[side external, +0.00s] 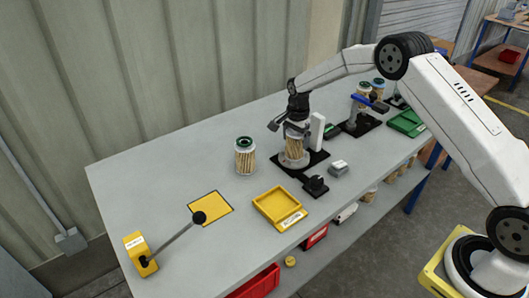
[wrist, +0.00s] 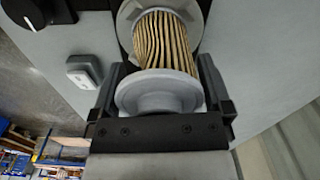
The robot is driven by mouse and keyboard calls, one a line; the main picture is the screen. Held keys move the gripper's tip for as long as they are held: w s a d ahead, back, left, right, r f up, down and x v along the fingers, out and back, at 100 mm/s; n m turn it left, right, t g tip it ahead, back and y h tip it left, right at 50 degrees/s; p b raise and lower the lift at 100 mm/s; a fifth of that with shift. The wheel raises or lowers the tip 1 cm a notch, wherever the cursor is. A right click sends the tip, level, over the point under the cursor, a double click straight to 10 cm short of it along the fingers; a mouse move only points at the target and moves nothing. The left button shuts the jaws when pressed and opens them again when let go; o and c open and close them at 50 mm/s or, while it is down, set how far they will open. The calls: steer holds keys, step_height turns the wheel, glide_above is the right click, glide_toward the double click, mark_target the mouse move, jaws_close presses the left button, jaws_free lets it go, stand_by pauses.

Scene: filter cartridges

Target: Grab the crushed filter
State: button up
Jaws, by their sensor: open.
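A pleated tan filter with a pale grey end cap stands in a black fixture; it shows in the side external view (side external: 294,148) and in the wrist view (wrist: 165,45). In the wrist view its pleats look bent and uneven. My gripper (side external: 290,122) is over its top, and in the wrist view the open fingers (wrist: 160,85) lie on either side of the grey cap. I cannot tell whether they touch it. Another filter (side external: 245,156) with a dark green top stands upright on the bench, left of the fixture.
A yellow tray (side external: 268,206), a black knob box (side external: 315,186) and a grey switch box (side external: 339,168) sit in front. A yellow square (side external: 211,209) and a lever with a black ball (side external: 199,217) are at left. More filters (side external: 362,92) and a green tray (side external: 408,123) stand at right.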

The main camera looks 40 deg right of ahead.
stand_by(0.4)
steer(key=c, duration=0.9)
steer(key=shift+c, duration=0.2)
steer(key=shift+r, duration=0.15)
steer(key=shift+r, duration=0.6)
steer(key=s+a+r, duration=0.1)
steer(key=s+r, duration=1)
steer(key=s, duration=0.3)
steer(key=shift+a+r, duration=0.2)
steer(key=shift+a, duration=0.2)
